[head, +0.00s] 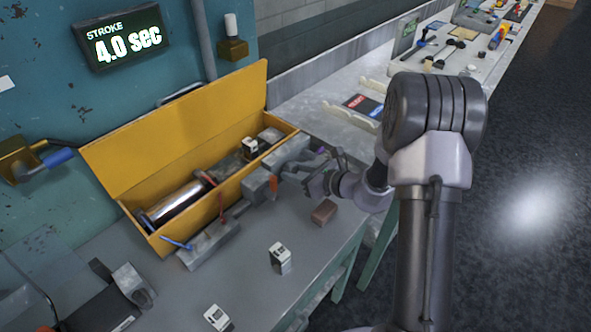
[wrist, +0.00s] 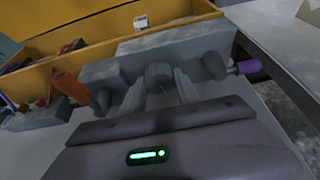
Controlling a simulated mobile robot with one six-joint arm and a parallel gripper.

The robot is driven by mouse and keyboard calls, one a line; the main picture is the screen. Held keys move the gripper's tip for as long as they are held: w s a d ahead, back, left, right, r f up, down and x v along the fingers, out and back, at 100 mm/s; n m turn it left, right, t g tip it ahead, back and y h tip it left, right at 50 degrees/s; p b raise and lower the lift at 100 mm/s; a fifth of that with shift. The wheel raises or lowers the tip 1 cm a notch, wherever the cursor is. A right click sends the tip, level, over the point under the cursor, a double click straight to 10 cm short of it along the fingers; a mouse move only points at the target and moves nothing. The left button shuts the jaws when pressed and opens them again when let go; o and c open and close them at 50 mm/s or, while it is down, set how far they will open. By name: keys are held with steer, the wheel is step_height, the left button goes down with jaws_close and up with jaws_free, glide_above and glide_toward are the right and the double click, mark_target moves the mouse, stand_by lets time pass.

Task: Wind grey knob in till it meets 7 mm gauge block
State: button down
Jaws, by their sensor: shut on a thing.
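My gripper (wrist: 160,90) is shut on the grey knob (wrist: 160,75), a round dark grey piece on the front of a grey block (wrist: 115,75) just outside the yellow box. In the head view my gripper (head: 290,174) reaches this block from the right, and the fingers largely hide the knob. Several small white-and-black blocks show: one in the box (head: 250,146), one standing on the bench (head: 280,258) and one nearer the front (head: 217,317). Their markings are too small to read, so I cannot tell which is the 7 mm gauge block. The knob's tip is hidden.
The open yellow box (head: 175,120) holds a shiny cylinder (head: 175,203). An orange lever (wrist: 70,86) and a purple handle (wrist: 247,67) flank the knob. A brown block (head: 323,211) lies near the bench edge. A display (head: 122,38) reads "STROKE 4.0 sec".

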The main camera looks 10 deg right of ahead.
steer(key=m+p, duration=0.1)
steer(key=p, duration=0.1)
steer(key=m+g+y+p, duration=0.1)
steer(key=p, duration=0.1)
steer(key=shift+d+r+m+y, duration=0.1)
steer(key=shift+r+m+y, duration=0.05)
steer(key=shift+m+y, duration=0.2)
steer(key=shift+w+m+g+y+p, duration=0.1)
steer(key=shift+m+g+y+p, duration=0.3)
steer(key=shift+m+y+p, duration=0.6)
steer(key=shift+f+m, duration=0.2)
steer(key=shift+m, duration=0.85)
steer(key=shift+y, duration=0.25)
steer(key=c, duration=0.9)
jaws_free()
steer(key=shift+d, duration=0.15)
